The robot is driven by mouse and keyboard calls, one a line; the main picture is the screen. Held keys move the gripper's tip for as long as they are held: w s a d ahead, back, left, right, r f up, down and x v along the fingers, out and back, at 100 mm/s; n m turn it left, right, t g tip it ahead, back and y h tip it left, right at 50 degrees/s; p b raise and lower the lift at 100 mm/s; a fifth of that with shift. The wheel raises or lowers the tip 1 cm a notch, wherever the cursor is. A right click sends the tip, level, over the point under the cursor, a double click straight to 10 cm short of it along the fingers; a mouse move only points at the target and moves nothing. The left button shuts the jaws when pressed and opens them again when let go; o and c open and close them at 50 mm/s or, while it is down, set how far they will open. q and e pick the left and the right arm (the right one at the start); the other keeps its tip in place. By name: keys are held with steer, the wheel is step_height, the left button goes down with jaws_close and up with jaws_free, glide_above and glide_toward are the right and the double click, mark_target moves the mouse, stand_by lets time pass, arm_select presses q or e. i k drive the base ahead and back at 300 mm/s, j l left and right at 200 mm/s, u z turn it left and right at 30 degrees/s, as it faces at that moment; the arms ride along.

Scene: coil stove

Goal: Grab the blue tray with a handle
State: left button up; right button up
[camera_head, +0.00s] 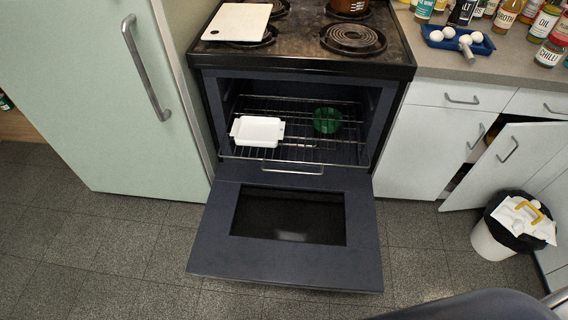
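A small blue tray (432,42) sits on the counter at the upper right. Several white egg-like objects (448,32) lie in it. A pale, rod-like piece (467,52) shows at its front; I cannot tell if it is the tray's handle or a separate thing. Neither of my grippers is in view.
The oven door (220,262) hangs open over the floor. A white dish (258,131) and a green bowl (327,120) are on the rack. A cabinet door (505,160) stands open near a bin (492,238).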

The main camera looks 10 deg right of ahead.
mark_target(486, 47)
steer(key=z, duration=1.35)
steer(key=l, duration=0.15)
steer(key=i+z, duration=0.05)
